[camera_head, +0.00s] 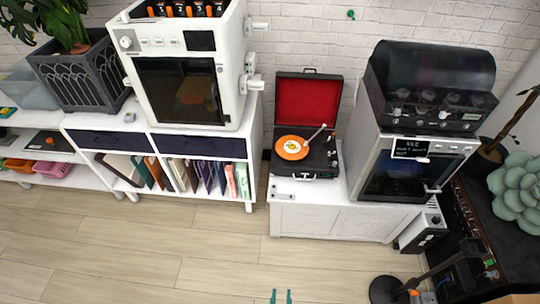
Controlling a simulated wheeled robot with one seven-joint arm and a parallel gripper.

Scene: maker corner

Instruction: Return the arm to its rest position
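My gripper (281,297) shows only at the bottom edge of the head view, as two teal fingertips. A gap separates the tips and nothing shows between them. The tips appear over the wood floor (150,262), apart from the furniture. The rest of my arm is below the picture, so its pose is hidden.
A white shelf unit (250,170) with books and a white machine (185,75) stands left. A low white cabinet (325,222) holds an open record player (318,160) and an oven-like machine (400,165). A black round base (384,290) is lower right. Floor at centre is clear.

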